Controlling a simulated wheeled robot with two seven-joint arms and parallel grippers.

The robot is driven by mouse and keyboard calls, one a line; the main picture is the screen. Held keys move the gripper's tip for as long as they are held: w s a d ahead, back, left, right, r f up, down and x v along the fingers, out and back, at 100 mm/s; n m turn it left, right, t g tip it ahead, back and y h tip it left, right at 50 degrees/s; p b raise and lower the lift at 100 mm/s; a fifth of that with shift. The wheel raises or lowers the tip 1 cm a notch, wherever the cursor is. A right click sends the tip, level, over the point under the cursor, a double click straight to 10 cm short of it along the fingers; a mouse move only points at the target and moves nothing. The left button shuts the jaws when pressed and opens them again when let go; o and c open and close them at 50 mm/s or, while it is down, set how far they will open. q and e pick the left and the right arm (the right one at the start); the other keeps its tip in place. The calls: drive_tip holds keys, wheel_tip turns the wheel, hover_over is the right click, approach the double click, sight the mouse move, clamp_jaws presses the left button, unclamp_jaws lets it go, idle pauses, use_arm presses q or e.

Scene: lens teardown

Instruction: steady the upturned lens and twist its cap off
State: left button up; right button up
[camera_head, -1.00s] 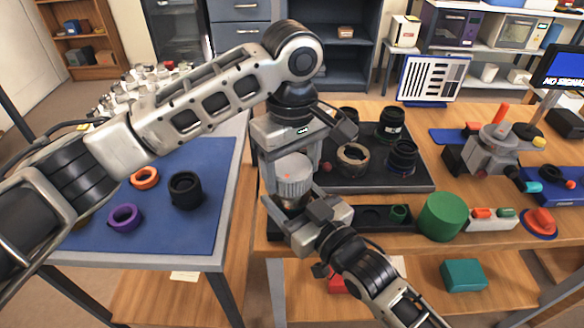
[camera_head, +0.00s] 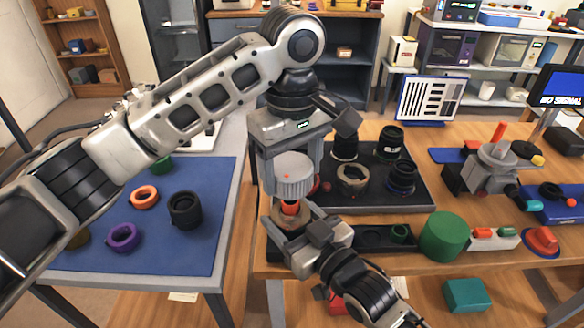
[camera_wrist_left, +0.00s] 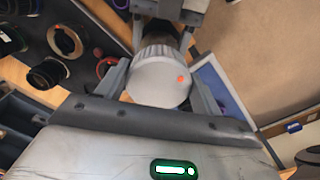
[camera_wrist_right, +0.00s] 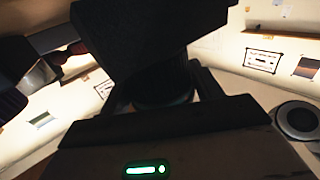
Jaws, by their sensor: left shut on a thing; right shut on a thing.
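The cap (camera_head: 293,176) is a light grey, ribbed disc with an orange dot on its face. My left gripper (camera_head: 291,182) is shut on it from above; the cap also shows between the fingers in the left wrist view (camera_wrist_left: 157,82). The lens (camera_head: 289,216) sits just below, with a tan-brown rim. My right gripper (camera_head: 294,227) is shut around its side and hides much of it. A gap shows between cap and lens, with a red-orange part in it. In the right wrist view the held lens (camera_wrist_right: 163,97) is dark and its detail is unclear.
A dark tray (camera_head: 385,203) with several lens parts stands right behind the grippers. A green cylinder (camera_head: 443,237) stands to the right. A blue mat (camera_head: 95,259) on the left table holds loose rings. Bare wood (camera_head: 420,150) lies behind the tray.

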drive_tip(key=o, duration=1.4)
drive_tip(key=shift+c, duration=0.2)
drive_tip(key=r+v, duration=0.2)
drive_tip(key=v, duration=0.7)
drive_tip(key=shift+s, duration=0.1)
